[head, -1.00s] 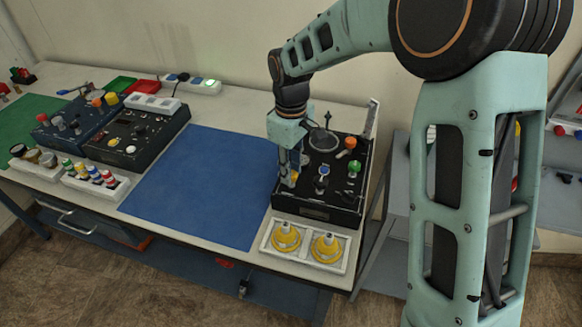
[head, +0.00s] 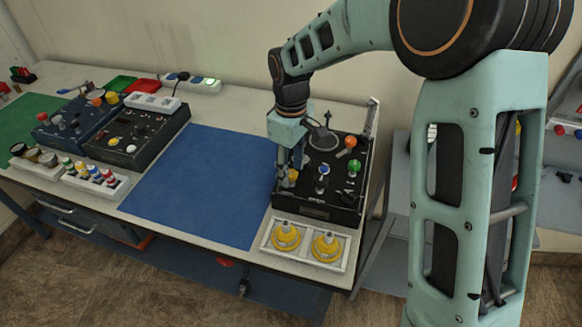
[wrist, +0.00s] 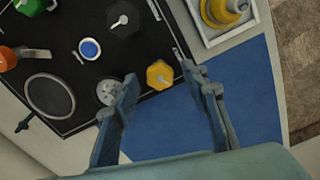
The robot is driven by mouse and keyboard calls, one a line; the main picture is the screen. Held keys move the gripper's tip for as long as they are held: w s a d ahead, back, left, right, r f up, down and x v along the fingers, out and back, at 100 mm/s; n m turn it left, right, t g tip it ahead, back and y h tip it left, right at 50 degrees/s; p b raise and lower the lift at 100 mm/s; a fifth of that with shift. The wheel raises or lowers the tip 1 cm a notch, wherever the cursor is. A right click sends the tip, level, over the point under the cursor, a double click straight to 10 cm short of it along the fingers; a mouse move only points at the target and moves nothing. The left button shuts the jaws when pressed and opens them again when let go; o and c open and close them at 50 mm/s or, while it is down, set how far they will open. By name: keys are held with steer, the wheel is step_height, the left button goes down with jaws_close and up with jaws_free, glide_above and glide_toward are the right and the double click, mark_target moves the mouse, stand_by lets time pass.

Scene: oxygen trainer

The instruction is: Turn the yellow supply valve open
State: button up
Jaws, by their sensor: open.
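The yellow supply valve (wrist: 159,75) is a small yellow knob near the edge of the black trainer panel (wrist: 85,25). In the head view the yellow knob (head: 293,175) shows at the panel's left side, partly hidden by my fingers. My gripper (wrist: 162,79) is open and points down over it. In the wrist view the knob lies between the two fingertips, with a visible gap on each side. I cannot tell how far the fingertips are above the panel. A round grey fitting (wrist: 109,92) sits close beside the left finger.
The panel also carries a blue-topped knob (head: 323,169), a green knob (head: 355,165) and an orange-handled lever (head: 350,142). A white tray (head: 305,258) with two yellow stepped pieces sits in front. A blue mat (head: 205,185) lies clear to the left.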

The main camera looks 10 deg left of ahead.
mark_target(291, 173)
steer(key=shift+r, duration=0.1)
step_height(291, 173, up, 12)
stand_by(0.4)
stand_by(0.3)
